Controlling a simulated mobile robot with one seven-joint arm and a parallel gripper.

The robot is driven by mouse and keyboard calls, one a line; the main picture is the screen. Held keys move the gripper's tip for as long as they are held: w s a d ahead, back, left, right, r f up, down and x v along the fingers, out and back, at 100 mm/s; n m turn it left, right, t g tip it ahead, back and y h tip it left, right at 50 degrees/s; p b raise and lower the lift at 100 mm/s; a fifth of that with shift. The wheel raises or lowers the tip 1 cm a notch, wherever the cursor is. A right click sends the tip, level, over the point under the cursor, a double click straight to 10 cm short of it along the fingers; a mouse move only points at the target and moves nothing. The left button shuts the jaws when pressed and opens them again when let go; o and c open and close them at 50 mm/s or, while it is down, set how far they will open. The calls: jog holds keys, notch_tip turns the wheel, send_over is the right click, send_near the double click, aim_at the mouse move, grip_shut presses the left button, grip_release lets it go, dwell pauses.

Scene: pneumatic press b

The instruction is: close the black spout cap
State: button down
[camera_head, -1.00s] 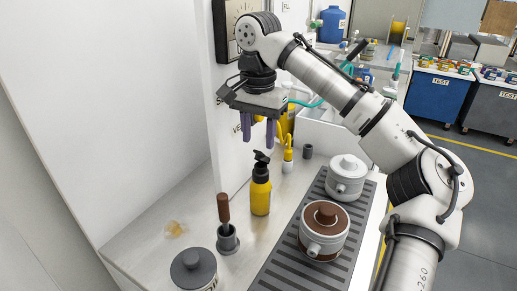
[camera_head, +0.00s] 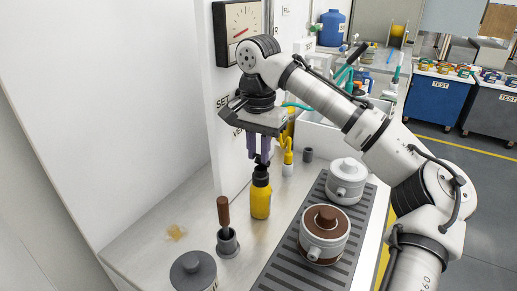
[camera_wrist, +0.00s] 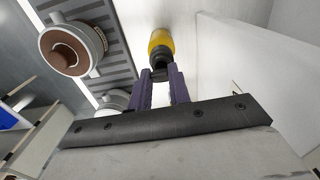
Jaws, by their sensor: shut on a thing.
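A yellow bottle (camera_head: 260,200) with a black neck stands upright on the bench, and it also shows in the wrist view (camera_wrist: 160,38). The black spout cap (camera_head: 258,159) is at its top, mostly hidden by my purple fingers. My gripper (camera_head: 259,157) points down right above the bottle. In the wrist view, the fingertips (camera_wrist: 160,73) are close together on a small dark piece of the cap (camera_wrist: 159,75) beside the black neck. I cannot tell exactly how the cap is tilted.
A grey holder (camera_head: 228,243) with a brown-handled tool is at front left. A yellow-and-white small bottle (camera_head: 288,160) is close behind right. A brown-topped pot (camera_head: 324,235) and a white pot (camera_head: 347,178) stand on the dark slatted strip to the right. The wall is close at left.

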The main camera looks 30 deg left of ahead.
jog(key=shift+s, duration=0.1)
jog(key=s+f+t+b, duration=0.1)
jog(key=t, duration=0.1)
jog(key=s+f+t+b, duration=0.1)
jog(key=t+b, duration=0.1)
jog(key=shift+s+d+f+t, duration=0.1)
jog(key=shift+s+f+t, duration=0.05)
jog(key=shift+t, duration=0.25)
jog(key=t+b, duration=0.1)
jog(key=f+t+b, duration=0.1)
jog(key=shift+s+f+y+b, duration=0.2)
jog(key=shift+s+y+b, duration=0.1)
jog(key=shift+s+b, duration=0.1)
jog(key=shift+s+d+f+t+b, duration=0.15)
jog(key=shift+f+t+b, duration=0.1)
jog(key=shift+t+b, duration=0.45)
jog(key=shift+s+a+f+t+b, duration=0.1)
jog(key=shift+f+t+b, duration=0.15)
jog(key=shift+t+b, duration=0.45)
jog(key=c, duration=1.3)
grip_release()
jog(key=shift+r, duration=0.15)
